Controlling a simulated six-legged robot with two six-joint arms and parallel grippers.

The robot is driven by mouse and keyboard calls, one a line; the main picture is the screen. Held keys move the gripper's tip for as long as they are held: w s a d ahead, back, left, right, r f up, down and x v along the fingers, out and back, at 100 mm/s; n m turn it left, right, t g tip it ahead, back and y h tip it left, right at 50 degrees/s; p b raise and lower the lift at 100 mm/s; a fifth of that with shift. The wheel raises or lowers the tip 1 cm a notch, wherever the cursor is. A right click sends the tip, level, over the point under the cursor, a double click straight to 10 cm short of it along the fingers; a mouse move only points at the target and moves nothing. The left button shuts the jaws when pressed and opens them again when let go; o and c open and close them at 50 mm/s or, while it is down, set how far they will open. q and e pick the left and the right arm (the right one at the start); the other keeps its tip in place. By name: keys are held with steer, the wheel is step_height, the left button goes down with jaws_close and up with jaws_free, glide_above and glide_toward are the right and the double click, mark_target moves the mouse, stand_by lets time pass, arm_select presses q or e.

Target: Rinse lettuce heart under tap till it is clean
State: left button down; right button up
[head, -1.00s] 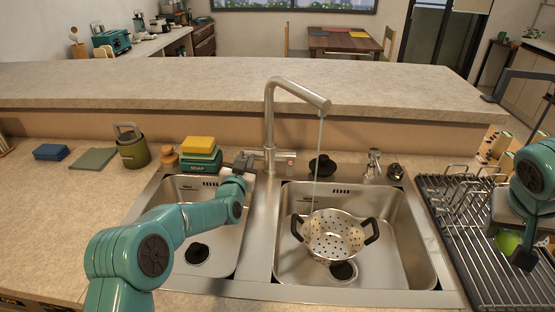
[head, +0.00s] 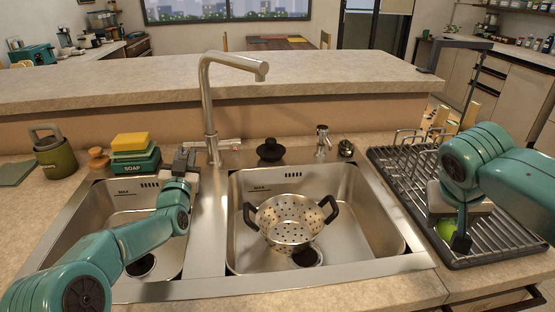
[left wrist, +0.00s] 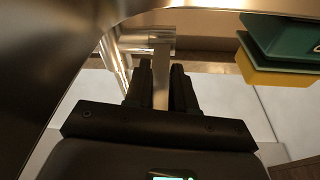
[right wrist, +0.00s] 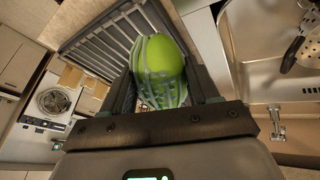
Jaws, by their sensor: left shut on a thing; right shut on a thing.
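The green lettuce heart (head: 445,229) is in my right gripper (head: 458,238), over the drying rack at the right. The right wrist view shows the lettuce heart (right wrist: 163,62) between both fingers, with greyish streaks on its green surface. The steel tap (head: 207,100) stands behind the sinks with its spout over the right basin. No water stream shows from it. My left gripper (head: 186,157) is at the tap's side lever. In the left wrist view its fingers are shut on the tap lever (left wrist: 161,88).
A steel colander (head: 290,236) with black handles sits in the right basin (head: 375,235). The drying rack (head: 490,225) is to the right. Soap boxes with a yellow sponge (head: 130,142) stand behind the left basin. A black stopper (head: 270,150) lies behind the right basin.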

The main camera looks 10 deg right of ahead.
mark_target(185, 153)
arm_select(q)
steer(key=c, duration=1)
jaws_free()
steer(key=shift+c, duration=0.2)
arm_select(e)
step_height(185, 153, up, 3)
steer(key=p, duration=0.3)
arm_select(q)
step_height(185, 153, up, 20)
steer(key=shift+f, duration=0.1)
